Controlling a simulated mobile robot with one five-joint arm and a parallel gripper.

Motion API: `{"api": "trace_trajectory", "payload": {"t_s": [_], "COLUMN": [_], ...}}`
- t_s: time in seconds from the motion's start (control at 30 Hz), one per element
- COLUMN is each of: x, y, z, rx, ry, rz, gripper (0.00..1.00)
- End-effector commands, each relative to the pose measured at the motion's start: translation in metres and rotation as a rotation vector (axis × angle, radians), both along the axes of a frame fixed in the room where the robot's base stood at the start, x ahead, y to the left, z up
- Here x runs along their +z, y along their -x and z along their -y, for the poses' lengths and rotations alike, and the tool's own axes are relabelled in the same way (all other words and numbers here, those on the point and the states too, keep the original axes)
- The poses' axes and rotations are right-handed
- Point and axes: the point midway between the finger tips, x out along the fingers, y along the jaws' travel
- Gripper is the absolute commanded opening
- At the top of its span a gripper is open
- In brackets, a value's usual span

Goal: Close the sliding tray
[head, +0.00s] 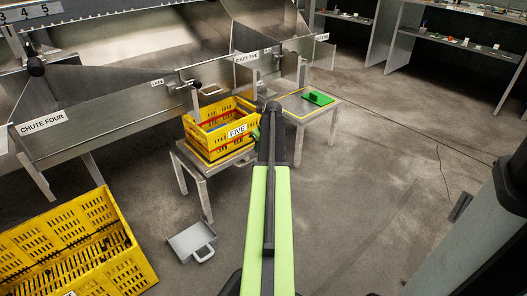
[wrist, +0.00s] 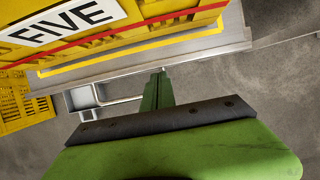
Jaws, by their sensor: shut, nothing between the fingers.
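A grey shallow tray (head: 188,238) with a loop handle stands out low, in front of and below the stand that holds the yellow crate FIVE. I cannot tell how it is joined to anything. A grey part with a bar handle (wrist: 82,100), which looks like this tray, shows left of my fingers in the wrist view. My gripper (wrist: 162,78) is shut and empty, its green fingers just below the stand's edge in that view. In the head view my arm mostly hides the gripper, which is right of crate FIVE, well away from the tray.
The yellow crate FIVE (head: 218,140) sits on a metal stand (head: 205,185). A second stand (head: 318,112) with a green item is to its right. A large yellow crate (head: 110,270) is at the lower left. Floor to the right is mostly clear, with a thin cable.

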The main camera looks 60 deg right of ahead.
Motion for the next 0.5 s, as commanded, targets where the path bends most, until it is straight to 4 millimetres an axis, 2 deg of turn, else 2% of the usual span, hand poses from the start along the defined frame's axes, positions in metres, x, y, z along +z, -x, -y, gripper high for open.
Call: {"api": "trace_trajectory", "payload": {"t_s": [0.33, 0.5], "x": [0.000, 0.000], "y": [-0.003, -0.022], "z": [0.001, 0.008], "rx": [0.000, 0.001], "ry": [0.000, 0.002], "rz": [0.000, 0.001], "gripper": [0.00, 0.00]}}
